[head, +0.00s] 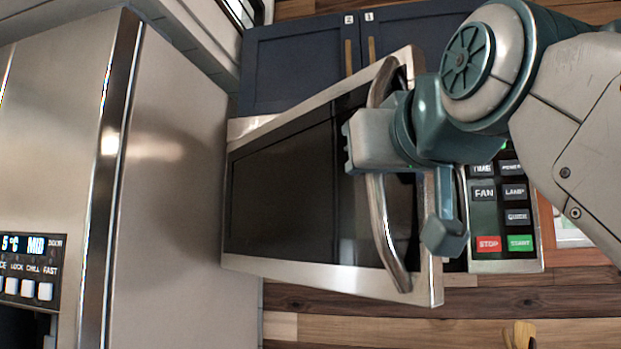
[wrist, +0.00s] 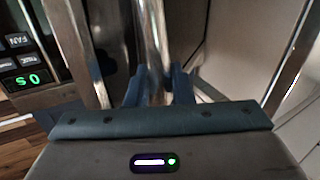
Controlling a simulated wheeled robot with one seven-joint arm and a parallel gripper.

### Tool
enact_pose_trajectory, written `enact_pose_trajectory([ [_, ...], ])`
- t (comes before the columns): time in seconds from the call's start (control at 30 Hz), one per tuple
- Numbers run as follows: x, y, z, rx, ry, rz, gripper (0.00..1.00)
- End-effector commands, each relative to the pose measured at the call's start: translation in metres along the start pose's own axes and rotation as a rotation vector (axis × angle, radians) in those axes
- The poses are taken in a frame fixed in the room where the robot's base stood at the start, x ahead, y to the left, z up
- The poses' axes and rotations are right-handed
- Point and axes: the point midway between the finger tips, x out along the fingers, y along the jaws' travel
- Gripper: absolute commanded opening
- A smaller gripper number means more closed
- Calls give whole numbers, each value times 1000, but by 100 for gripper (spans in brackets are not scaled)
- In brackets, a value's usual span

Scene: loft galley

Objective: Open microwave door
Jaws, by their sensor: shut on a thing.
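The microwave door (head: 290,190) has a dark glass panel in a steel frame. It stands partly open in the head view, its handle side swung out from the microwave's front and its left edge near the fridge. A curved steel handle (head: 383,235) runs upright along its right side. My gripper (head: 372,145) is at the handle's upper half. In the wrist view, the handle (wrist: 157,40) passes between the two blue fingers of my gripper (wrist: 158,88), which are shut on it. My gripper and arm hide part of the handle and the door's right edge.
The control panel (head: 502,215) with several buttons is right of the door. A steel fridge (head: 165,180) stands close on the left. Dark blue cabinets (head: 300,60) are above. Wooden utensils (head: 520,335) show at the bottom right.

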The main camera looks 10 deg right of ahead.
Motion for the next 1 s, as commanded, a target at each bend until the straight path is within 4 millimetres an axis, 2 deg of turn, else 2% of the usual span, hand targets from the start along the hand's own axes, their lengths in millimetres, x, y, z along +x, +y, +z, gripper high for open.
enact_pose_trajectory([
  [0.47, -2, -5, -4, 0, 10, 3, 0],
  [0.5, -2, -5, -4, 0, 10, 3, 23],
  [0.57, -2, -5, -4, 0, 10, 3, 40],
  [0.87, -1, -5, -3, 0, 5, 1, 40],
  [1.0, 0, -5, -12, 0, 7, 1, 40],
])
